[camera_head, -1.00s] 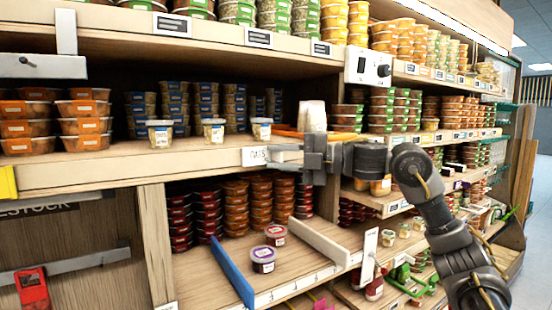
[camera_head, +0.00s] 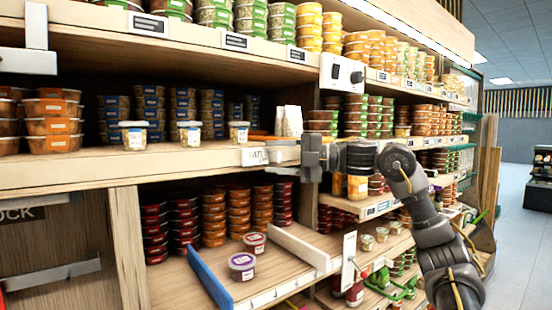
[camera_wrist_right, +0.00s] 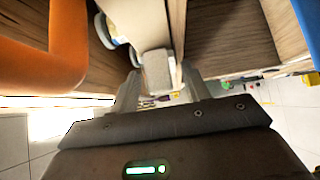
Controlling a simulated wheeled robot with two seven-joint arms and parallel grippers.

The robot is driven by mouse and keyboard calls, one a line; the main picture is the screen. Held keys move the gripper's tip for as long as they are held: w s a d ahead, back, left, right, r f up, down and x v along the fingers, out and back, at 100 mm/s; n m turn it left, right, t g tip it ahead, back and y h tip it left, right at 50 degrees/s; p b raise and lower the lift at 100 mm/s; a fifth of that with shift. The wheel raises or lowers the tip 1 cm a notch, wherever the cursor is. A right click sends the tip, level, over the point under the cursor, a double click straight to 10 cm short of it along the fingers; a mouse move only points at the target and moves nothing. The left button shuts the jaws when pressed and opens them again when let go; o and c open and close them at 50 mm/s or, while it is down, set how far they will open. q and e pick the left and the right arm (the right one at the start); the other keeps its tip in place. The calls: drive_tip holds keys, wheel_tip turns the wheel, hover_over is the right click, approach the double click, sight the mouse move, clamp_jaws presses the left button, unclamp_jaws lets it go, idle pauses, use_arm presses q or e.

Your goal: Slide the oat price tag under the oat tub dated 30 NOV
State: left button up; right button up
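A small white price tag (camera_head: 255,156) with dark lettering, too small to read fully, is at the front edge of the middle shelf. My right gripper (camera_head: 284,153) is shut on it from the right; in the right wrist view the pale tag (camera_wrist_right: 157,72) sits between the fingertips. Three small white-lidded tubs stand in a row near that edge: a left tub (camera_head: 133,135), a middle tub (camera_head: 189,134) and a right tub (camera_head: 238,132). The tag is below and slightly right of the right tub, apart from it. The dates are unreadable.
White stacked cups (camera_head: 289,121) and orange items stand right of the tubs. A switch box (camera_head: 341,73) hangs above. The lower shelf has a blue divider (camera_head: 209,277), a pale divider (camera_head: 300,246) and two loose tubs (camera_head: 242,266). Stacked tubs fill the back.

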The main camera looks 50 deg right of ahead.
drive_tip(key=shift+s, duration=0.15)
drive_tip(key=b+v, duration=0.3)
drive_tip(key=v, duration=0.7)
drive_tip(key=shift+s+d, duration=0.15)
drive_tip(key=shift+d, duration=0.1)
idle(0.4)
